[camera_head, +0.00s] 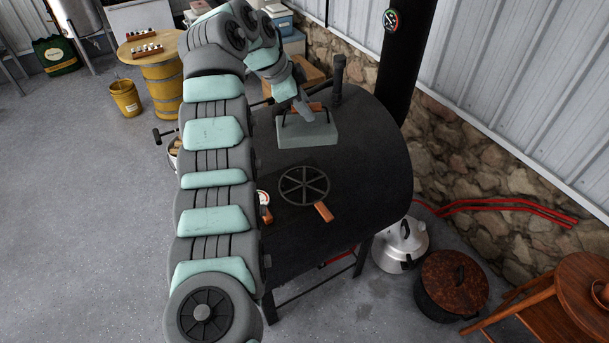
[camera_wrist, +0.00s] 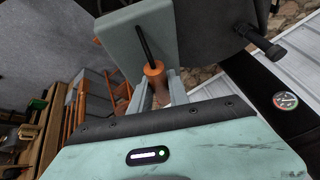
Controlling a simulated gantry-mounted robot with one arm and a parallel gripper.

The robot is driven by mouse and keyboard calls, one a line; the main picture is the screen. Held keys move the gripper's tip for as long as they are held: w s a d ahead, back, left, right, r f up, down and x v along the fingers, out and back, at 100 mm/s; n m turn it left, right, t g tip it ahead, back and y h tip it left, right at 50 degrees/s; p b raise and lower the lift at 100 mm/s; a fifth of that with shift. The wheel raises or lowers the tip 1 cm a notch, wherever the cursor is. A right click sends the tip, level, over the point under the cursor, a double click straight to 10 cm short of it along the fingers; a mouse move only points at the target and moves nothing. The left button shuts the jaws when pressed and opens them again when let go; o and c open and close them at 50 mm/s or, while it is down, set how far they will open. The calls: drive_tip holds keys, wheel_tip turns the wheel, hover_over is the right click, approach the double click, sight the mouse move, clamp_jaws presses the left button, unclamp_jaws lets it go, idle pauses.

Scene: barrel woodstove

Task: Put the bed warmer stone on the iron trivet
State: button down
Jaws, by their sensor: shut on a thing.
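The bed warmer stone (camera_head: 308,134) is a grey-green rectangular block with a dark wire bail and a wooden grip. My gripper (camera_head: 304,105) is shut on that grip, above the block. In the wrist view, the stone (camera_wrist: 125,32) and its orange-brown wooden grip (camera_wrist: 153,68) show at my fingers (camera_wrist: 158,88). The iron trivet (camera_head: 304,186) is a round, spoked black ring with a wooden handle, flat on the stove top. The stone is behind the trivet in the head view, apart from it. I cannot tell whether the stone touches the stove.
The black barrel stove (camera_head: 365,165) has a short dark post (camera_head: 338,78) behind the stone and a tall stovepipe (camera_head: 404,60) at back right. A small round gauge (camera_head: 263,198) lies left of the trivet. A kettle (camera_head: 401,246) and rusty pot (camera_head: 451,284) stand on the floor.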

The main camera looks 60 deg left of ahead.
sight(284, 144)
drive_tip(key=shift+s+a+r, duration=0.1)
wheel_tip(284, 144, down, 20)
drive_tip(key=p, duration=0.5)
drive_tip(key=shift+r+p, duration=0.1)
drive_tip(key=shift+p, duration=0.25)
drive_tip(key=c, duration=1.3)
unclamp_jaws()
drive_tip(key=shift+o, duration=0.2)
drive_tip(key=b+v, duration=0.3)
drive_tip(key=v, duration=0.9)
